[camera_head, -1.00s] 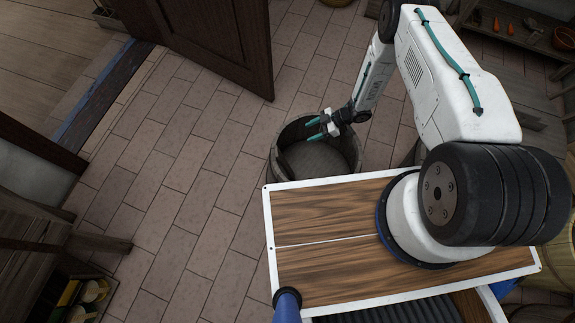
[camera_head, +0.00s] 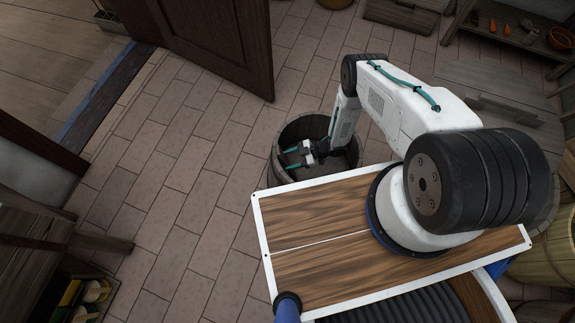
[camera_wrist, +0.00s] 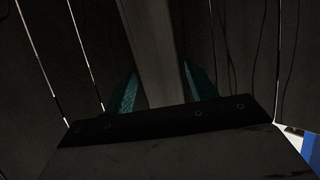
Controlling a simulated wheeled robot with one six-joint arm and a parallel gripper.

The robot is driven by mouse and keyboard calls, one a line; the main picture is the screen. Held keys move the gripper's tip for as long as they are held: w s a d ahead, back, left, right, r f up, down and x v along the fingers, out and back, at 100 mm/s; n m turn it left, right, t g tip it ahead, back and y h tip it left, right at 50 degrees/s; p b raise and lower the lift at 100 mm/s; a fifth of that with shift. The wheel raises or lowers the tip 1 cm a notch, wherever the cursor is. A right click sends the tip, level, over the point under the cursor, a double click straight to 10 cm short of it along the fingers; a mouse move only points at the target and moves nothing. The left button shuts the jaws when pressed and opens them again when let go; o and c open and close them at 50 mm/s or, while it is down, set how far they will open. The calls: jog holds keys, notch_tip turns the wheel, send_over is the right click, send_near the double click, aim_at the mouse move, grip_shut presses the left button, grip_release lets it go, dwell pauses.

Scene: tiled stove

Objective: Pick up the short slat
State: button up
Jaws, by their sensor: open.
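My gripper (camera_head: 291,157) reaches down into the round wooden tub (camera_head: 284,134) on the tiled floor. It shows in the wrist view (camera_wrist: 160,92) with its teal fingers apart. A pale grey, slat-like strip (camera_wrist: 155,45) runs from the top of that dark view down between the fingers. It is probably the short slat, but its full length and far end are not visible. I cannot tell whether either finger touches it. No slat can be made out in the head view.
An open dark door (camera_head: 222,45) stands behind the tub. My wooden-topped base is close in front of it. A low shelf (camera_head: 515,30) with orange items is at the back right. The tiled floor (camera_head: 180,180) left of the tub is clear.

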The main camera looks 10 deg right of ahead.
jog(key=shift+x, duration=1.3)
jog(key=c, duration=1.1)
jog(key=shift+r, duration=0.15)
